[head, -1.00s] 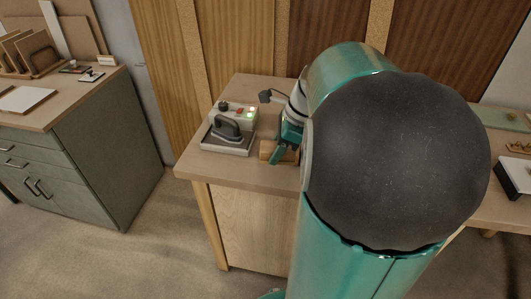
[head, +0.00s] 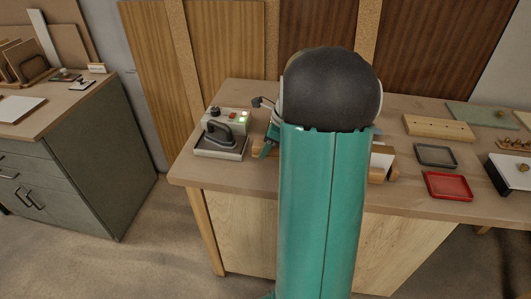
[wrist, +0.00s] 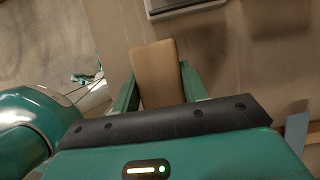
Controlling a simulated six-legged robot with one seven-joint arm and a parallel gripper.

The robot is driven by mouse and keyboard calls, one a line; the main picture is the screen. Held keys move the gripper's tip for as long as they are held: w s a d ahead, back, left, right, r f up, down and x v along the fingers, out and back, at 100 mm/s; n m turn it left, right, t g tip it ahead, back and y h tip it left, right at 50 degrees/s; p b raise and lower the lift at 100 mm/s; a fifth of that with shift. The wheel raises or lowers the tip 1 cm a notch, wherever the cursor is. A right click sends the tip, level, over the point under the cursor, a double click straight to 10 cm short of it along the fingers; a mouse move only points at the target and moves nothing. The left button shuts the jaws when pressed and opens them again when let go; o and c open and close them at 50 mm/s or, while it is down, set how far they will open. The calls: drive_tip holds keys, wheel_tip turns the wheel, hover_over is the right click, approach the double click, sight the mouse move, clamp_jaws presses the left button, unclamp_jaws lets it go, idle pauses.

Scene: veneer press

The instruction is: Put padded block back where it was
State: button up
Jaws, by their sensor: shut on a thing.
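The padded block (wrist: 157,72) is a tan-brown block between the two green fingers of my gripper (wrist: 158,85) in the wrist view. My gripper is shut on it, with the block's far end sticking out past the fingertips. In the head view my gripper (head: 269,144) is low over the left part of the workbench (head: 203,172), just right of the iron. My arm hides most of the block there. Whether the block touches the bench top is unclear.
An iron (head: 219,133) on a grey base stands left of my gripper. Right of my arm are a partly hidden wood-and-white piece (head: 383,160), a red tray (head: 449,185), a dark tray (head: 435,155) and a holed wooden block (head: 438,127). A cabinet (head: 80,175) stands left, across a floor gap.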

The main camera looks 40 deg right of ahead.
drive_tip(key=shift+w+d+f, duration=0.15)
drive_tip(key=shift+w+f, duration=0.4)
drive_tip(key=shift+f, duration=1.5)
drive_tip(key=shift+f, duration=0.2)
drive_tip(key=o, duration=1)
drive_tip(key=shift+r, duration=0.1)
